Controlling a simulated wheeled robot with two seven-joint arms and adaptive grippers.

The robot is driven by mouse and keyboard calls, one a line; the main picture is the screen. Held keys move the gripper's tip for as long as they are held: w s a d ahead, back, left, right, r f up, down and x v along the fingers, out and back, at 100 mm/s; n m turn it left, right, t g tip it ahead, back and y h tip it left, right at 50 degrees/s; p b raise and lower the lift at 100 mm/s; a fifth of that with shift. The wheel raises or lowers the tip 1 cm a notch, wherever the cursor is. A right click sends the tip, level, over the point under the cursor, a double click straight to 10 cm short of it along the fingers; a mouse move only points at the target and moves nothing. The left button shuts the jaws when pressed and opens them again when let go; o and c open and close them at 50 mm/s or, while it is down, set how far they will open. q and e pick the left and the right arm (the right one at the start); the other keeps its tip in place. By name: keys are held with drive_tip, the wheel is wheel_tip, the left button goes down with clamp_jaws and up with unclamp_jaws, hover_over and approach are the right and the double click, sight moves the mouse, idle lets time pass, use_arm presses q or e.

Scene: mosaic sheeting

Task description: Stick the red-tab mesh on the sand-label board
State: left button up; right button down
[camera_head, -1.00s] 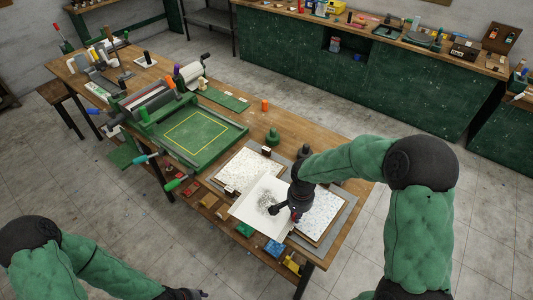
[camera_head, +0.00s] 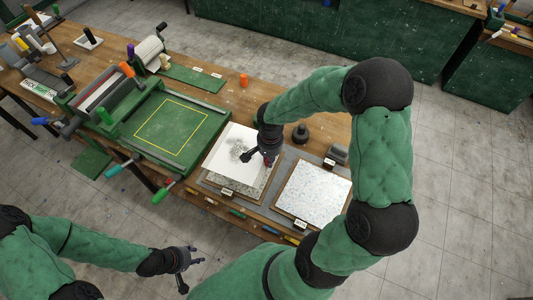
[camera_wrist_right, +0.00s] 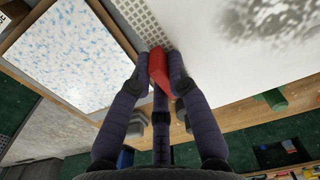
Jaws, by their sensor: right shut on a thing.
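My right gripper (camera_head: 268,160) is shut on the red tab (camera_wrist_right: 158,68) of a white mesh sheet (camera_head: 228,150) with a grey speckled pattern. The sheet also fills the upper right of the right wrist view (camera_wrist_right: 215,60). It lies over most of the left speckled board (camera_head: 244,187); I cannot tell whether they touch. The right speckled board (camera_head: 313,192) is uncovered, and a speckled board shows in the right wrist view (camera_wrist_right: 75,50). Small labels stand by the boards, too small to read. My left gripper (camera_head: 190,272) is open and empty, off the table's front edge.
A green press bed (camera_head: 182,132) with a yellow outline stands left of the boards. Dark weights (camera_head: 300,134) stand behind the right board. An orange cylinder (camera_head: 243,80) stands at the table's back edge. Coloured items line the front edge.

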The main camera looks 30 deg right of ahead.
sight(269, 175)
drive_tip(key=shift+a+f+b, duration=0.1)
drive_tip(key=shift+f+b, duration=0.05)
drive_tip(key=shift+b, duration=0.3)
wheel_tip(269, 175, down, 8)
drive_tip(key=b, duration=0.8)
drive_tip(key=shift+f, duration=0.1)
idle(0.5)
drive_tip(key=c, duration=1.1)
unclamp_jaws()
wheel_tip(269, 175, up, 12)
